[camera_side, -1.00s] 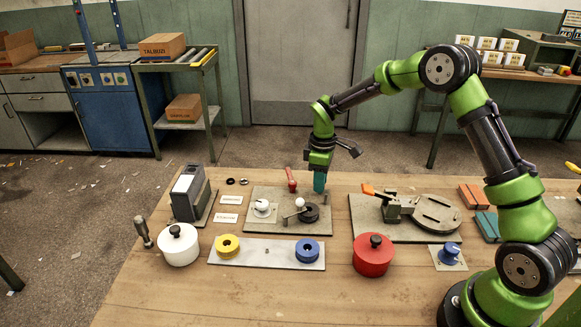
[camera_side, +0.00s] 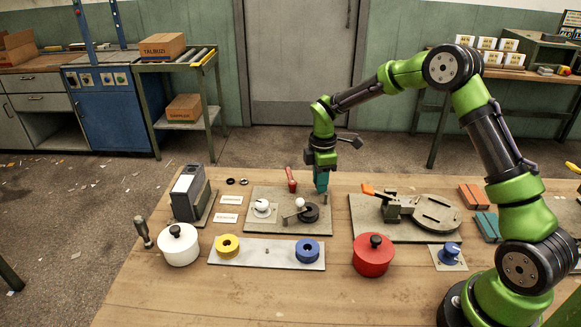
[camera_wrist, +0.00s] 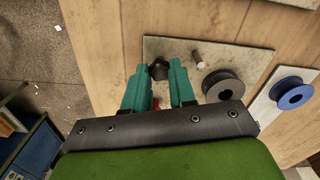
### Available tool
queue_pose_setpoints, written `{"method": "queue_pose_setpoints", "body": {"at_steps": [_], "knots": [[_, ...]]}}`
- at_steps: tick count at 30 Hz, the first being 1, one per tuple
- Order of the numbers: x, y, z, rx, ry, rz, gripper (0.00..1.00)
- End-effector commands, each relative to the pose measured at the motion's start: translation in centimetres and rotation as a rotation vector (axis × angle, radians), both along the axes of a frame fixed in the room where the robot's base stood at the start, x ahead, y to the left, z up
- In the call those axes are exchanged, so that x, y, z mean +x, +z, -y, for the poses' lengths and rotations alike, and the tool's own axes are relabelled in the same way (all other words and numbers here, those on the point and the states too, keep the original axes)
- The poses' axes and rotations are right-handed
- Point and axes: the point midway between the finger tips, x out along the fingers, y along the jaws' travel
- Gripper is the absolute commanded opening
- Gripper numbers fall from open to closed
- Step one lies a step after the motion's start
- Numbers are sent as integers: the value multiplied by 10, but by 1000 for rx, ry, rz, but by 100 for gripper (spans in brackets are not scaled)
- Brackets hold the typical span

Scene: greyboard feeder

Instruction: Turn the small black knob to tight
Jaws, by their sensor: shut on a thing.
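The small black knob (camera_wrist: 158,70) shows in the wrist view as a dark, many-sided cap near the edge of a grey plate (camera_wrist: 172,46). My gripper (camera_wrist: 160,72) has its teal fingers on either side of it and is shut on it. In the side view my gripper (camera_side: 321,186) points straight down at the back right corner of the grey plate (camera_side: 262,226). The knob is hidden there behind the fingers. I cannot read any tight mark.
A clamp fixture (camera_side: 400,206) is to the right. A red pot (camera_side: 373,255) and a strip with yellow and blue rings (camera_side: 267,254) are in front.

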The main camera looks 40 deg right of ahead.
Motion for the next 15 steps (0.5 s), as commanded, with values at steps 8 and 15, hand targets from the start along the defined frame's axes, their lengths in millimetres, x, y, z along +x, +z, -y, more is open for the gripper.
{"method": "queue_pose_setpoints", "body": {"at_steps": [8,15], "knots": [[0,0,0,-1,4,0,0],[0,0,0,0,3,1,51]]}}
